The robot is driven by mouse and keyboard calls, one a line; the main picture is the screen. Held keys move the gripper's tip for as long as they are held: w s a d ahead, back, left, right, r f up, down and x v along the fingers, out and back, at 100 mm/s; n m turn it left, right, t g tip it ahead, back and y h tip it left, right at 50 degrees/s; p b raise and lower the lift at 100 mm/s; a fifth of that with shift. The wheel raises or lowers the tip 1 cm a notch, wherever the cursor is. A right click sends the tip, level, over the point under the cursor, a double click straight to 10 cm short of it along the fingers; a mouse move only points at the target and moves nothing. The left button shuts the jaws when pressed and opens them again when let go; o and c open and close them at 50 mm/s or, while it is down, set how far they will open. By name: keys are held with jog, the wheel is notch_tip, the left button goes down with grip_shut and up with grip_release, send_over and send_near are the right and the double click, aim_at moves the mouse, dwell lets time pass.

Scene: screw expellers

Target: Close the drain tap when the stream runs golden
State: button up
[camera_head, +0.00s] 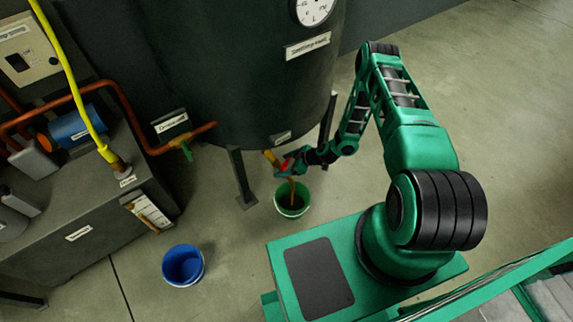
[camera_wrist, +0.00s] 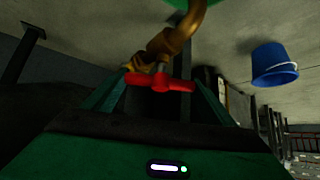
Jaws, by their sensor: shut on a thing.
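The drain tap is brass (camera_head: 269,158) and sits low on the dark settling tank (camera_head: 240,75). Its red handle (camera_wrist: 160,85) lies crosswise between the two fingers of my gripper (camera_wrist: 160,92) in the wrist view. My gripper (camera_head: 288,165) is shut on this handle. The brass body (camera_wrist: 172,45) curves up behind it. In the head view a thin amber-brown stream (camera_head: 292,184) falls below the tap into a green bucket (camera_head: 292,209). The liquid inside looks dark. The tap's exact angle is hard to tell in the head view.
A blue bucket (camera_head: 183,265) stands on the floor to the left; it also shows in the wrist view (camera_wrist: 274,66). Tank legs (camera_head: 242,178) flank the tap. A bench with copper pipe (camera_head: 145,140) and a yellow hose (camera_head: 78,95) is at left. Floor at right is clear.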

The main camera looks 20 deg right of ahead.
jog(key=m+t+h, duration=0.1)
jog(key=m, duration=0.1)
jog(key=w+m+t+h, duration=0.1)
jog(key=m, duration=0.1)
jog(key=shift+d+r, duration=0.15)
jog(key=shift+m+t+h, duration=0.5)
jog(key=shift+m+h, duration=0.5)
jog(key=shift+m, duration=0.1)
jog(key=shift+d, duration=0.1)
jog(key=o, duration=1)
jog(key=shift+o, duration=0.2)
jog(key=shift+s, duration=0.2)
jog(key=shift+s, duration=0.2)
jog(key=v, duration=1)
jog(key=shift+r, duration=0.25)
